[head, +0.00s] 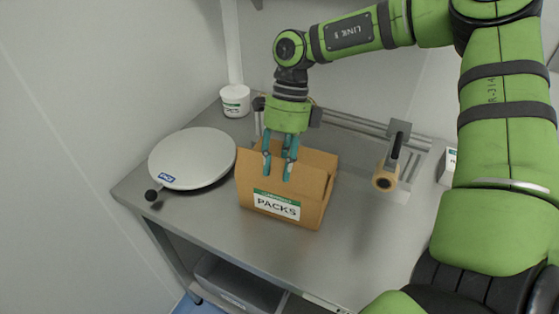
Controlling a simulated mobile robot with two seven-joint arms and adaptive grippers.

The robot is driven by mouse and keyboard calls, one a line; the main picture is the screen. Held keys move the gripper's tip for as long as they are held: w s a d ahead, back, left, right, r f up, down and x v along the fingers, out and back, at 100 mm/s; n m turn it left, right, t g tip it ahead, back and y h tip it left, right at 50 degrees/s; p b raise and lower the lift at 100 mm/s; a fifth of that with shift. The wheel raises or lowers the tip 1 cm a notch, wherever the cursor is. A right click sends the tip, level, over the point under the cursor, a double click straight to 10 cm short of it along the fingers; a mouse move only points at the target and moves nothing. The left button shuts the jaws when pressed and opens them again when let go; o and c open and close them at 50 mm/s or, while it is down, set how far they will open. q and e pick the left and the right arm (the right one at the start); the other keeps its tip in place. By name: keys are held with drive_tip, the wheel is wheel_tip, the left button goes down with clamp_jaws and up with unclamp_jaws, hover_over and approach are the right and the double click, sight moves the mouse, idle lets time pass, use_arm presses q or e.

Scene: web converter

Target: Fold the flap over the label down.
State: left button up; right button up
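A brown cardboard box (315,205) stands on the grey metal table. Its front face carries a white and green label (277,206) reading PACKS. The flap above the label (249,172) stands up, with its top edge raised; other cardboard panels show behind it. My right gripper (278,176) points down at the box, its teal fingers apart with nothing between them. The fingers overlap the flap in the picture; I cannot tell whether they touch it. The gripper hides part of the flap's upper edge and the box opening. My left gripper is not in view.
A round pale disc (193,158) with a black knob (151,195) lies left of the box. A white jar (236,101) stands behind. A metal fixture with a tan round end (385,180) is at the right. The table (240,232) is clear in front of the box.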

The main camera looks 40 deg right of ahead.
sight(277, 184)
clamp_jaws()
drive_tip(key=shift+w+d+f+y+b, duration=0.15)
drive_tip(key=shift+d+f+y+b, duration=0.2)
drive_tip(key=shift+b, duration=0.4)
drive_tip(key=shift+w+d+f+g+y+b, duration=0.25)
drive_tip(key=shift+g+y+b, duration=0.55)
drive_tip(key=shift+b, duration=0.55)
drive_tip(key=shift+w+d+f+g+y+b, duration=0.25)
drive_tip(key=shift+g+y+b, duration=0.2)
drive_tip(key=shift+y+b, duration=0.75)
drive_tip(key=shift+w+d+f+g+y+b, duration=0.15)
drive_tip(key=shift+d+g+y+b, duration=0.35)
drive_tip(key=shift+b, duration=1.05)
drive_tip(key=shift+a, duration=0.15)
unclamp_jaws()
